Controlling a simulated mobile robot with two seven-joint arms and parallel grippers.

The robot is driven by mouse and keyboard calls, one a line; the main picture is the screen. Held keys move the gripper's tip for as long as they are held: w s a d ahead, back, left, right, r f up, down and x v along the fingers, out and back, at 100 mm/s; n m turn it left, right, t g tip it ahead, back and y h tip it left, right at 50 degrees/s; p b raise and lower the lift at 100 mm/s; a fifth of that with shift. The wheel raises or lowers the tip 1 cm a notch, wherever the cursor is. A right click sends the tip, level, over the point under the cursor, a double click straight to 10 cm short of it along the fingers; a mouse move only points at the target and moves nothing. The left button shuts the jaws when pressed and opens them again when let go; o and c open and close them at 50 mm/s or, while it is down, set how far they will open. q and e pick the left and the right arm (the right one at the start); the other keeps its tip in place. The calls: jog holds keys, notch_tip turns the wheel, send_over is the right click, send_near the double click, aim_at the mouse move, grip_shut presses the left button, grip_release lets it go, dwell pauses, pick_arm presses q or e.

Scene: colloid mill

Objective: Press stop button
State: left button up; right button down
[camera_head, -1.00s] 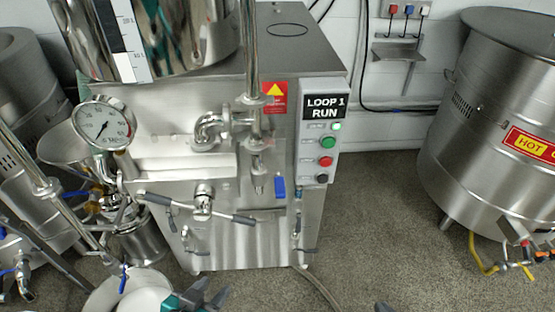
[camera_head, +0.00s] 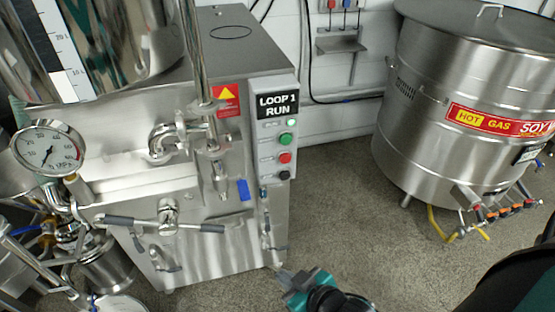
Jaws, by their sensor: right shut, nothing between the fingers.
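The control panel (camera_head: 269,150) labelled "LOOP 1 RUN" is on the front right edge of the steel mill cabinet. Its red button (camera_head: 285,158), which looks like the stop button, sits below a green button (camera_head: 287,138) and above a black knob (camera_head: 284,175). A small light (camera_head: 290,122) glows at the top. My right gripper (camera_head: 282,277) is shut and empty at the bottom middle, well below the panel and apart from the buttons. My left gripper is out of view.
A large steel kettle (camera_head: 420,130) stands at the right, with yellow hose below. Grey floor (camera_head: 345,210) between them is clear.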

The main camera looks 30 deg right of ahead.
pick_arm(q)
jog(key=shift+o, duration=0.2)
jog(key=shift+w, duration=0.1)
pick_arm(e)
jog(key=shift+s, duration=0.1)
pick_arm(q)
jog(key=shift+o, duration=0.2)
pick_arm(e)
jog(key=w+d+r+m+t+b, duration=0.2)
jog(key=w+m+t+b, duration=0.45)
jog(key=w+m, duration=0.5)
pick_arm(q)
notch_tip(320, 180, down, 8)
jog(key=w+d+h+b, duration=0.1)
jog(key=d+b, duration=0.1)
jog(key=b, duration=0.4)
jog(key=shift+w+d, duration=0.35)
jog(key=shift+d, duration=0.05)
pick_arm(e)
jog(key=d+r+m+t+h, duration=0.2)
jog(key=d+m+h, duration=0.2)
jog(key=m+h, duration=0.4)
jog(key=d+r+m+t+h, duration=0.3)
jog(key=m+h, duration=0.5)
jog(key=m, duration=1.3)
jog(key=shift+w+d+r+m, duration=0.2)
jog(key=shift+w+d+m, duration=0.15)
jog(key=shift+d, duration=0.45)
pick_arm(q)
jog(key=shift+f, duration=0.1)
